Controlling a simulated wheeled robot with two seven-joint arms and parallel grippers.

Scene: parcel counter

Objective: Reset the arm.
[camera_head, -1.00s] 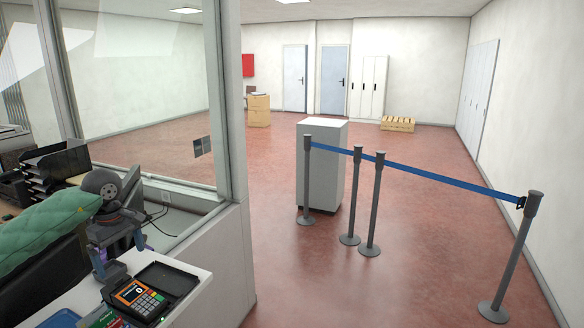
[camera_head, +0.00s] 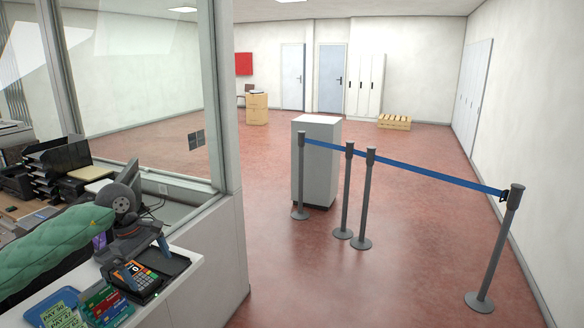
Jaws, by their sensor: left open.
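My left arm comes in from the left in a green padded sleeve, with a dark grey round wrist joint. My left gripper (camera_head: 138,257) is open at the counter window, its fingers pointing down. It appears just over or behind the card terminal (camera_head: 136,278), and I cannot tell whether it touches it. I see nothing between the fingers. The terminal sits in a black tray on the white counter (camera_head: 190,282). My right gripper is not in view.
Coloured cards (camera_head: 103,304) and a blue tray (camera_head: 47,306) lie at the counter's front. A window frame (camera_head: 222,100) stands close on the right. Beyond are a grey pedestal (camera_head: 316,165) and posts with a blue belt (camera_head: 430,175). Black letter trays (camera_head: 45,170) stand behind the arm.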

